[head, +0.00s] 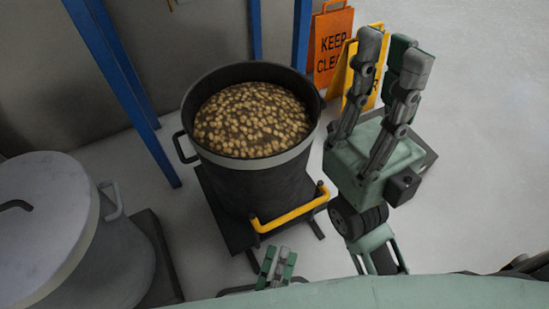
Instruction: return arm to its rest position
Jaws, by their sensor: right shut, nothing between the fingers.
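My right gripper (390,58) is raised at the right of the head view, its fingers pointing up the picture. It is shut and holds nothing. It is to the right of the black bucket (258,187), and no contact between them shows. My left gripper (276,268) is low in the middle, just beyond my own green body edge. Only its finger ends show, small and partly hidden, so I cannot tell whether it is open or shut.
The bucket, full of tan lumps (252,120), stands on a dark base with a yellow bar (290,208). A grey lidded drum (45,220) is at the left. Blue posts (303,32), an orange sign (331,45) and a yellow sign (349,77) stand behind. Floor at the far right is clear.

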